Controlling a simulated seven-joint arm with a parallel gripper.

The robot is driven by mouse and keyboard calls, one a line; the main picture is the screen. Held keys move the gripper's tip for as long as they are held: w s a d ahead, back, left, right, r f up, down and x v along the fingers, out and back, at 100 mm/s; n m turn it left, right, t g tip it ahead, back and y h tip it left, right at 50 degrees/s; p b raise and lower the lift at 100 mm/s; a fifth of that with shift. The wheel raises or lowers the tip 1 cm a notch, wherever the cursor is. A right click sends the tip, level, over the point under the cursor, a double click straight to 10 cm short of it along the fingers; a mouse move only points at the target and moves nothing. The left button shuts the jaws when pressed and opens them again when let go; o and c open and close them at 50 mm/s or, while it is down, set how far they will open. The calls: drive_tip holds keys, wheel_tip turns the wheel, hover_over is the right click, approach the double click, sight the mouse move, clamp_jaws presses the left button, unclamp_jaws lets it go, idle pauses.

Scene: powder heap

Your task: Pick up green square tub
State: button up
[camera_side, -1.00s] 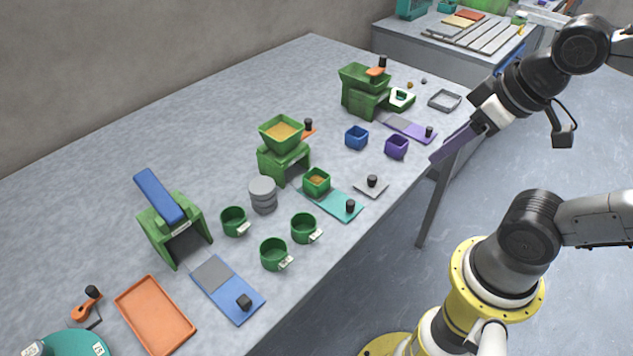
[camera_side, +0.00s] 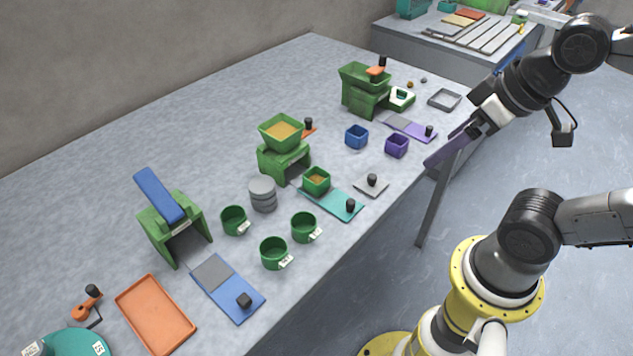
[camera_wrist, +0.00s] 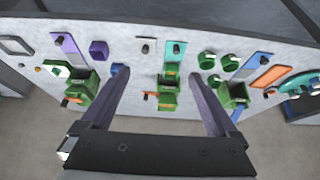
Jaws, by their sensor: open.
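The green square tub (camera_side: 316,181) holds tan powder and stands at the inner end of a teal slide plate (camera_side: 338,204), in front of a green stand with a hopper (camera_side: 281,132). In the wrist view the tub (camera_wrist: 170,75) shows small between my fingers, near the stand. My gripper (camera_side: 432,162) is open and empty, in the air off the table's right edge, well to the right of the tub. The wrist view also shows my gripper (camera_wrist: 158,75) with its two long purple fingers spread apart.
Several round green cups (camera_side: 274,253) and a grey stacked jar (camera_side: 263,195) stand left of the tub. A grey plate with a black knob (camera_side: 371,186) lies to its right, with blue (camera_side: 356,138) and purple (camera_side: 397,147) tubs beyond. An orange tray (camera_side: 155,314) lies at lower left.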

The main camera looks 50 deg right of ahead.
wheel_tip(320, 180, up, 3)
drive_tip(key=w+m, duration=0.2)
drive_tip(key=m, duration=0.5)
drive_tip(key=m+g, duration=0.5)
drive_tip(key=m, duration=0.6)
hover_over(316, 177)
drive_tip(key=s+a, duration=0.2)
wheel_tip(316, 177, down, 6)
drive_tip(key=shift+g, duration=0.3)
drive_tip(key=f, duration=1)
drive_tip(key=shift+w+a, duration=0.15)
drive_tip(key=shift+w, duration=0.05)
drive_tip(key=shift+s+f, duration=0.2)
drive_tip(key=shift+f, duration=2.7)
